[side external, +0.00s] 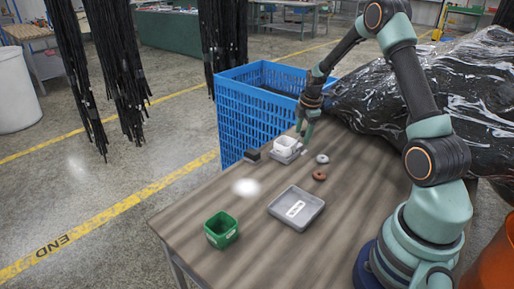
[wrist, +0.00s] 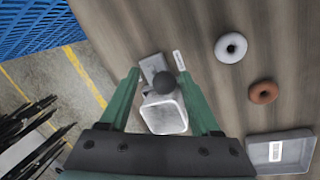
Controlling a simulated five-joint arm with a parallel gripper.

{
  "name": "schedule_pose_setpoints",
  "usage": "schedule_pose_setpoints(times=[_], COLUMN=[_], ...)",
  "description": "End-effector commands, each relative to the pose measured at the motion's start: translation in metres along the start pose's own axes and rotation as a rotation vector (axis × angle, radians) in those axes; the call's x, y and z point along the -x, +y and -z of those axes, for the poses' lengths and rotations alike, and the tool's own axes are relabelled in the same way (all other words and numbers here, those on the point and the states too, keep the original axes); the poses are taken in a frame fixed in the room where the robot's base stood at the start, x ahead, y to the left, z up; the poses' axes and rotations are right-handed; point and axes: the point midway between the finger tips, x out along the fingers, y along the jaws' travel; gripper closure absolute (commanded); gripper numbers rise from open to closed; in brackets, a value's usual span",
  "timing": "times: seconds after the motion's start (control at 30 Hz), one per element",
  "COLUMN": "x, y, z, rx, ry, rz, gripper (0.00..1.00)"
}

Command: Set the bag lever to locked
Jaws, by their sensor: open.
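A small grey and white unit, apparently the bag lever, stands on the table beside the blue crate. In the side view its white block (side external: 286,144) sits on a grey base (side external: 279,156). Which setting the lever is in, I cannot tell. My gripper (side external: 305,138) points down close over the unit.
A white ring (side external: 322,158) and a brown ring (side external: 319,175) lie to the right. A grey tray (side external: 276,211) and a green bin (side external: 221,231) stand nearer the front. The blue crate (side external: 232,110) adjoins the table's far edge. Black hoses (side external: 115,60) hang at left, clear of the table.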

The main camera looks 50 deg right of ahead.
Motion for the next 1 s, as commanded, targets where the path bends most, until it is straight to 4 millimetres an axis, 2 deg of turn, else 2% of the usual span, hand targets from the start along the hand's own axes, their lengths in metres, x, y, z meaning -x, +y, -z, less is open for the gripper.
schedule_pose_setpoints(times=[0.17, 0.5, 0.7, 1.0], x=[0.013, 0.079, 0.108, 0.121], y=[0.002, 0.001, 0.0, 0.0], z=[0.0, 0.0, 0.0, 0.0], rx=[0.001, 0.0, 0.0, 0.0], ry=[0.0, -0.001, 0.0, 0.0], rz=[-0.005, -0.006, -0.002, 0.001], gripper=[0.36, 0.36, 0.36, 0.36])
